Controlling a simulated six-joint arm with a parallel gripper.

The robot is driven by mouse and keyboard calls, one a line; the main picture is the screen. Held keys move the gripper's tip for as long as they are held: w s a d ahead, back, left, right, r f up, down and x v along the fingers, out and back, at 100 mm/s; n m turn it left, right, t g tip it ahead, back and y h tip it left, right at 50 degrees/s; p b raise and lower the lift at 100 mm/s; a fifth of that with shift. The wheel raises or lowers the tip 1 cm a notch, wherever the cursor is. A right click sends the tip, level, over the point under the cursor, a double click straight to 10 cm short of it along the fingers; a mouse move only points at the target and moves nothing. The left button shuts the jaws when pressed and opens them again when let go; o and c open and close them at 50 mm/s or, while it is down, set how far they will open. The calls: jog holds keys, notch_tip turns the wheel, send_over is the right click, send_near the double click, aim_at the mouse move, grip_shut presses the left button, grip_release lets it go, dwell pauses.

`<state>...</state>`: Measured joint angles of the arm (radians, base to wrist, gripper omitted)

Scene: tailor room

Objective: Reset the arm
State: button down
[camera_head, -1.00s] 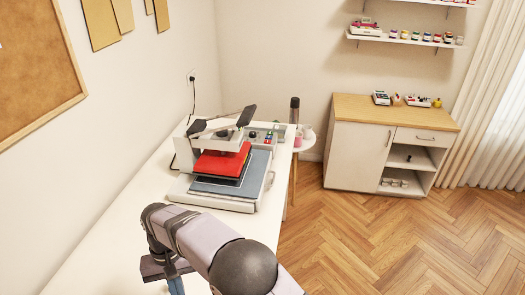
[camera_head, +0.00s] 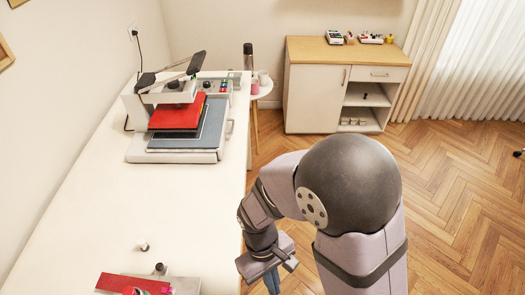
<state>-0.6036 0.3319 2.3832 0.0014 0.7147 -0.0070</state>
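My arm stands at the lower right of the view, bent at a dark round joint. My gripper (camera_head: 272,277) points down beside the right edge of the white table (camera_head: 190,222). Only part of it shows, with something blue at its lower end near the bottom of the picture. I cannot tell whether its fingers are open or shut, and I see nothing clearly held.
A heat press (camera_head: 178,120) with a red plate stands at the table's far end. A red and grey device (camera_head: 135,284) and a small white item (camera_head: 143,246) are at the near end. A cabinet (camera_head: 345,85) stands behind. The table's middle is clear.

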jog(key=w+d+r+m+t+y+b, duration=0.1)
jog(key=w+d+r+m, duration=0.1)
jog(key=d, duration=0.4)
jog(key=w+d+r+m+t+y+b, duration=0.1)
jog(key=w+d+m+b, duration=0.1)
jog(key=d+m, duration=0.3)
jog(key=shift+d+r+t, duration=0.4)
jog(key=shift+d, duration=0.25)
jog(key=shift+w, duration=0.1)
